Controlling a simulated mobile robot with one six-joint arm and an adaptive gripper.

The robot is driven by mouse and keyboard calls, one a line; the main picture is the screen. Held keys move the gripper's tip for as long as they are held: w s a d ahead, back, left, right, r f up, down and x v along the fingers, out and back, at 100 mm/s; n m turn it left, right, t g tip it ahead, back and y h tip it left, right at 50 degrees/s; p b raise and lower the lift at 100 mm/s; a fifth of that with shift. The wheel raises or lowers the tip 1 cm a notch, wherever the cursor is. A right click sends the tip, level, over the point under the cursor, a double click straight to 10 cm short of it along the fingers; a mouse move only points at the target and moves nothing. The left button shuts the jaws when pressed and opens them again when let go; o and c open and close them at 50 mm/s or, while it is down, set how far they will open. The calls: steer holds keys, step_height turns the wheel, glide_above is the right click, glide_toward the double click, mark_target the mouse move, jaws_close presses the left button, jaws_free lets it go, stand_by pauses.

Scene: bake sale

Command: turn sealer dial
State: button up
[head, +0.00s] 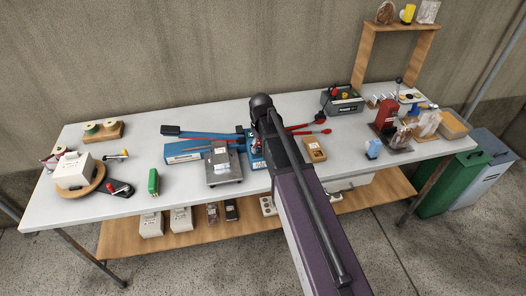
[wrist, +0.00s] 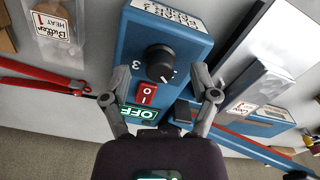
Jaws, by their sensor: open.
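The sealer's blue control box (wrist: 186,25) fills the top middle of the wrist view. Its black round dial (wrist: 160,60) faces the camera, with a "3" printed to its left. Below the dial are a red rocker switch (wrist: 146,93) and a green sign reading "OFF" (wrist: 140,112). My gripper (wrist: 160,73) is open, one finger on each side of the dial. Whether either finger touches the box, I cannot tell. In the head view the blue sealer (head: 185,151) lies mid-table, and my arm hides the dial and most of the gripper.
A grey scale (head: 222,166) stands beside the sealer. A small wooden box (head: 315,150) lies right of my arm.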

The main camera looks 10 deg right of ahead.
steer(key=shift+f, duration=0.4)
